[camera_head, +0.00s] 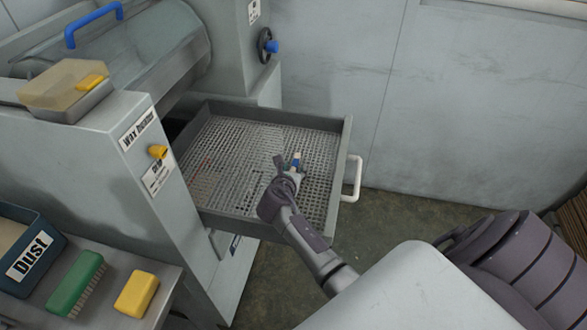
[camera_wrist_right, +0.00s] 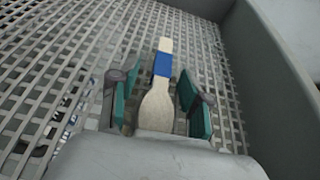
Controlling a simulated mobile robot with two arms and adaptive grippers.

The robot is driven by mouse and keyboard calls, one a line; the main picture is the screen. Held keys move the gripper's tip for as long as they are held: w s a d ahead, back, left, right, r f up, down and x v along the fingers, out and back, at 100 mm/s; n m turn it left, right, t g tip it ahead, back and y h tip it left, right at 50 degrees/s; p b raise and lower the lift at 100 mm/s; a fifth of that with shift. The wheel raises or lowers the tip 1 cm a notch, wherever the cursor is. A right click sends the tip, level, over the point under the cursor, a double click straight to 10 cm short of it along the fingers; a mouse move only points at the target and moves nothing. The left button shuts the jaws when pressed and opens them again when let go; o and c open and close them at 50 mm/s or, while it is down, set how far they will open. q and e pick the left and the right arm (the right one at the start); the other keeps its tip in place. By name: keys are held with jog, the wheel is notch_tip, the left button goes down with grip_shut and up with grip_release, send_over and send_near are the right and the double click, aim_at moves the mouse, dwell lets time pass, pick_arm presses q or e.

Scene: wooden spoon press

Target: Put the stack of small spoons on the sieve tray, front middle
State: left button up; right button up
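The stack of small spoons is pale wood with a blue band (camera_wrist_right: 162,65). It also shows in the head view (camera_head: 296,163), just beyond my right gripper. It lies on or just above the mesh of the sieve tray (camera_head: 231,165), in the tray's right part; contact is hard to tell. My right gripper (camera_wrist_right: 159,100) is open. Its green-padded fingers stand on either side of the stack, with a visible gap on each side. In the head view my right gripper (camera_head: 290,173) is low over the mesh. My left gripper is out of view.
The tray is pulled out of a grey machine and has raised walls and a white handle (camera_head: 352,178). Most of the mesh is clear.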

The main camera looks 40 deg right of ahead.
jog(key=shift+r, duration=0.1)
jog(key=shift+s+a+r, duration=0.15)
jog(key=shift+a, duration=0.05)
jog(key=p+v, duration=0.1)
jog(key=v, duration=1)
jog(key=shift+s+a+r, duration=0.15)
